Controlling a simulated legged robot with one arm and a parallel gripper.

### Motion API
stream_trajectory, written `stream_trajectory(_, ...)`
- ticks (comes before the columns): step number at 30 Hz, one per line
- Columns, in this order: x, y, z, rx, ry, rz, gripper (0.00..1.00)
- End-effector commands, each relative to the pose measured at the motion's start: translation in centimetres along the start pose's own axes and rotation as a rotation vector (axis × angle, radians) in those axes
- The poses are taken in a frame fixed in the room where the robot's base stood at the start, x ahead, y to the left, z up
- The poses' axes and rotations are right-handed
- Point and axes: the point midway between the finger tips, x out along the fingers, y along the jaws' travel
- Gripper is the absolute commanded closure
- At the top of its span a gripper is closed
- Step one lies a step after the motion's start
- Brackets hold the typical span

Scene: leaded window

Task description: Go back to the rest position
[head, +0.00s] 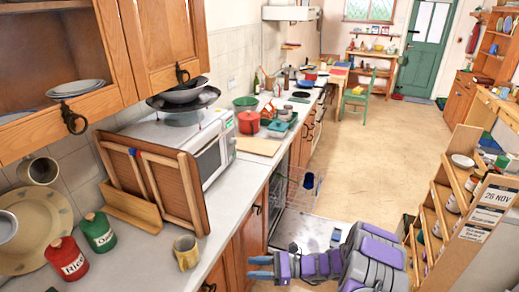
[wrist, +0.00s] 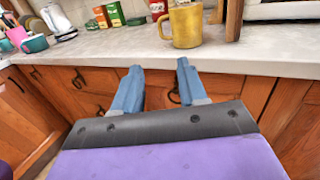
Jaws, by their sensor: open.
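My gripper (wrist: 157,82) is open and empty, with its two blue fingers apart in the wrist view. It points at the wooden cabinet fronts below the counter edge. In the head view my gripper (head: 262,268) is low at the bottom middle, beside the counter's front. A yellow mug (head: 186,252) stands on the counter near its front edge. The mug also shows in the wrist view (wrist: 184,27), above and beyond the right finger, apart from it.
The white counter (head: 150,262) runs along the left. An open dishwasher with a wire rack (head: 296,192) stands beyond my arm. A wooden shelf unit (head: 440,215) is at the right. Open floor (head: 375,150) lies between. A wooden rack (head: 150,185) and microwave (head: 210,150) stand on the counter.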

Motion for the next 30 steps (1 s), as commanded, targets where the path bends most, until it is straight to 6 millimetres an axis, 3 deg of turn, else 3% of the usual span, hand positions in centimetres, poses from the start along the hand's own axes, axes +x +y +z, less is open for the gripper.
stream_trajectory(4,1.0,0.9,2.0,-0.04,0.017,0.05,0.58)
stream_trajectory(7,1.8,2.3,4.6,-0.095,0.039,0.116,0.58)
stream_trajectory(15,3.0,7.8,11.2,-0.272,0.134,0.33,0.58)
stream_trajectory(22,3.0,13.1,15.1,-0.425,0.244,0.505,0.58)
stream_trajectory(30,1.2,19.2,18.1,-0.601,0.394,0.701,0.58)
